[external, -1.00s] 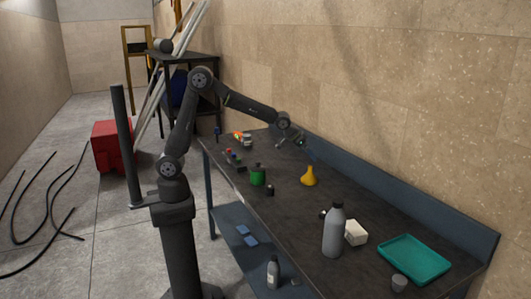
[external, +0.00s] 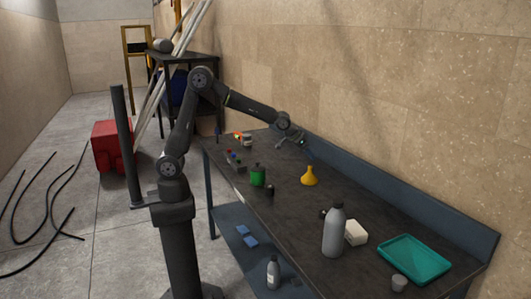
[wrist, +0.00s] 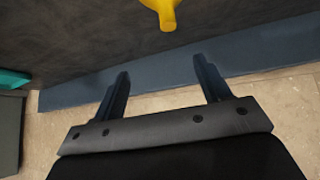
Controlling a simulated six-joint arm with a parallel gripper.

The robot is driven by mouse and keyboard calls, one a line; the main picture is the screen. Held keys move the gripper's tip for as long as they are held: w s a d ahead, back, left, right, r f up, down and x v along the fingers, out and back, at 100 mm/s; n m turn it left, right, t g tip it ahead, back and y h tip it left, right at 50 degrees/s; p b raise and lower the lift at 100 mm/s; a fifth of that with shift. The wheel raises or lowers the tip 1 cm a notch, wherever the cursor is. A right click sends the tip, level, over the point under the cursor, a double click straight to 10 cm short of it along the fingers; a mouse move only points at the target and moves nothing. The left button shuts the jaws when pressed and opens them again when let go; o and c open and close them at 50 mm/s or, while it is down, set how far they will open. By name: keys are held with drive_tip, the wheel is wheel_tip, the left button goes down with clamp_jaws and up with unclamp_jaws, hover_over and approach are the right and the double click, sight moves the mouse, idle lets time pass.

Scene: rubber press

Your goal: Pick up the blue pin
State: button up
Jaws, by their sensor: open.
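A small grey block (external: 236,164) with several tiny coloured pieces on it, red and blue among them, stands near the left front edge of the bench in the external view. A slim dark blue upright piece (external: 217,133) shows at the bench's far left end. Both are too small to tell which is the blue pin. My gripper (external: 298,143) is above the rear of the bench, well to the right of both. In the wrist view my gripper (wrist: 162,68) has its fingers apart with nothing between them. No blue pin shows there.
A yellow funnel (external: 309,177), a green can (external: 258,177), a grey bottle (external: 334,231), a white block (external: 355,233) and a teal tray (external: 414,259) stand on the bench (external: 290,215). A raised blue back edge (external: 400,195) runs along the wall.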

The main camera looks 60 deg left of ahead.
drive_tip(key=shift+c, duration=1.3)
